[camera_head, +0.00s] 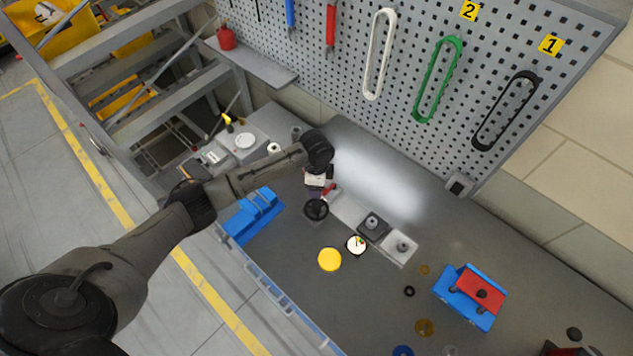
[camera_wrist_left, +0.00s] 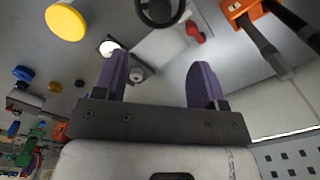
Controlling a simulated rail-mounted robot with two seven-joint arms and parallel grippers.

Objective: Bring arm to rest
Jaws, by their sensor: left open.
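My left arm (camera_head: 258,180) comes in from the left and reaches out over the grey workbench. My left gripper (camera_head: 316,196) hangs at its end, pointing down towards the bench near a black handwheel (camera_head: 316,211). In the left wrist view, the two purple fingers of my left gripper (camera_wrist_left: 158,75) stand wide apart with nothing between them. The black handwheel (camera_wrist_left: 160,10) shows beyond the fingertips, with a red part (camera_wrist_left: 195,31) to its right. I cannot tell the exact gap between fingers and bench. My right gripper does not show.
A yellow disc (camera_head: 330,259) and a blue vise-like block (camera_head: 253,216) lie on the bench. A blue and red fixture (camera_head: 470,297) stands at the right. A pegboard (camera_head: 440,60) with hanging loops rises behind.

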